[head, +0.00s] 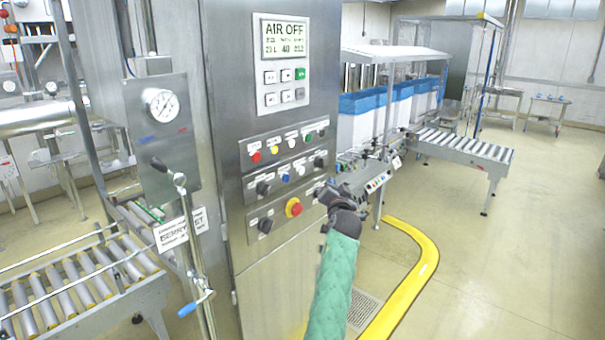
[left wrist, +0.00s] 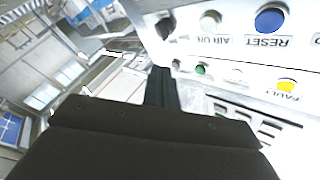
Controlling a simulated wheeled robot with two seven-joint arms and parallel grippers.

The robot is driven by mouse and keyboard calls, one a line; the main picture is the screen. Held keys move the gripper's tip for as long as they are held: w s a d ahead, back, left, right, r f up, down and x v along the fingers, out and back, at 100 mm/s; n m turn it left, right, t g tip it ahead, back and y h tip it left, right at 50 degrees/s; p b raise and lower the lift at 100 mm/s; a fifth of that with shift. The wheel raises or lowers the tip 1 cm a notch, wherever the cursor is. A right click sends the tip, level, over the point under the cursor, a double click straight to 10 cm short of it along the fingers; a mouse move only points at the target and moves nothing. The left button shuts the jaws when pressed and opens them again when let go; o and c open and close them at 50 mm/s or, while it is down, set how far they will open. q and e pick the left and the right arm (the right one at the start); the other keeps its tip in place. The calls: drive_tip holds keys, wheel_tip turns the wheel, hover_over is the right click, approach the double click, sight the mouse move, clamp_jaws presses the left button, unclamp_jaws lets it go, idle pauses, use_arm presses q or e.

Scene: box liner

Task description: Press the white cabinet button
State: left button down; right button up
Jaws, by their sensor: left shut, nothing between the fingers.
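The steel cabinet (head: 228,120) carries rows of buttons and lamps. A white button (head: 300,170) sits right of the blue one in the second row. In the left wrist view this white button (left wrist: 210,20) appears upside down, labelled AIR ON, beside the blue RESET button (left wrist: 269,20). Another white round piece (head: 291,142) is in the top row, also seen in the left wrist view (left wrist: 235,75). My left gripper (head: 325,191) is shut and empty, at the panel's right edge, lower than the white button. Its fingers (left wrist: 160,86) point toward the panel. I cannot tell any contact.
A red emergency stop (head: 293,207) and black knobs (head: 264,226) are in the lowest row. The display (head: 285,38) reads AIR OFF. A pipe with a handle (head: 190,235) stands left of the panel. A yellow floor rail (head: 418,270) curves right of the cabinet; open floor lies beyond.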

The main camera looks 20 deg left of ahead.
sight(301, 171)
use_arm(q)
drive_tip(key=w+a+p, duration=0.2)
drive_tip(key=a, duration=0.6)
drive_tip(key=shift+w, duration=0.4)
use_arm(e)
drive_tip(key=s, duration=0.3)
drive_tip(key=s+f, duration=0.1)
drive_tip(key=shift+s+d, duration=0.3)
drive_tip(key=shift+d, duration=0.05)
use_arm(q)
drive_tip(key=shift+r, duration=0.1)
use_arm(e)
drive_tip(key=shift+a, duration=0.2)
drive_tip(key=shift+s+d, duration=0.1)
drive_tip(key=shift+d, duration=0.1)
drive_tip(key=shift+d, duration=0.6)
drive_tip(key=shift+a, duration=0.15)
